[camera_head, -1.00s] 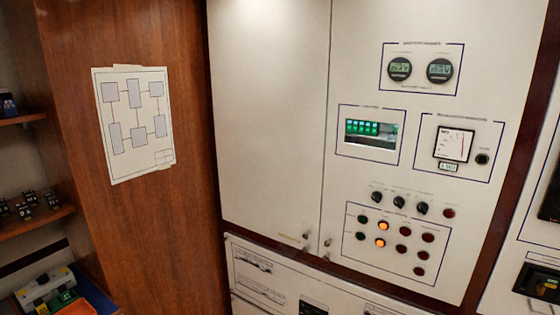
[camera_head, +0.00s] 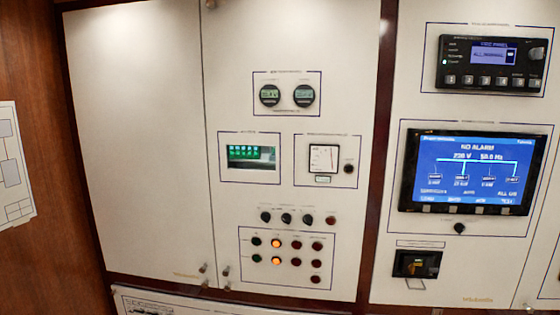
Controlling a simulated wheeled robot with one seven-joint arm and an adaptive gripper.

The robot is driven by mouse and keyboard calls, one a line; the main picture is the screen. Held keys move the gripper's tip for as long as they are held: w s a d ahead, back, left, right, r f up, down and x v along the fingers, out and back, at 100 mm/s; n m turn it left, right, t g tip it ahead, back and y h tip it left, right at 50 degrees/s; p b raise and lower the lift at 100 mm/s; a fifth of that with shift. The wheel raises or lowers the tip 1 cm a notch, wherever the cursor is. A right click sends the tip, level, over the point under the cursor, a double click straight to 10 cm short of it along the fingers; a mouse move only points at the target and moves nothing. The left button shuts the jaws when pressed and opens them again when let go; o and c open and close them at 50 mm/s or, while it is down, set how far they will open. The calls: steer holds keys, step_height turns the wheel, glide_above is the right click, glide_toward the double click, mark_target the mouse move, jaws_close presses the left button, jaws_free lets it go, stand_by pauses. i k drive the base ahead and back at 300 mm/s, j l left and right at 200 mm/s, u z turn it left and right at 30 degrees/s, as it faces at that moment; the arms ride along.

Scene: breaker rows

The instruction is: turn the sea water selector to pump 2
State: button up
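A row of small black rotary knobs sits on the white cabinet panel, with a left knob (camera_head: 265,217), a middle knob (camera_head: 286,218) and a right knob (camera_head: 308,219). Their labels are too small to read, so I cannot tell which one, if any, is the sea water selector. Another small black knob (camera_head: 459,228) sits under the blue screen on the right panel, and one more (camera_head: 348,169) is beside the analogue meter. My gripper is not in view.
Below the knobs is a framed group of lamps and buttons (camera_head: 295,262), two lit orange. The right panel holds a blue screen (camera_head: 470,172) reading "NO ALARM", a small display unit (camera_head: 492,61) and a black switch (camera_head: 417,264). A wood wall (camera_head: 45,75) stands at left.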

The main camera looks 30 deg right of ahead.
mark_target(307, 219)
steer(key=i+l+z, duration=0.1)
steer(key=z, duration=0.25)
steer(key=i+l+z, duration=0.1)
steer(key=z, duration=0.25)
steer(key=i+l+z, duration=0.15)
steer(key=z, duration=0.2)
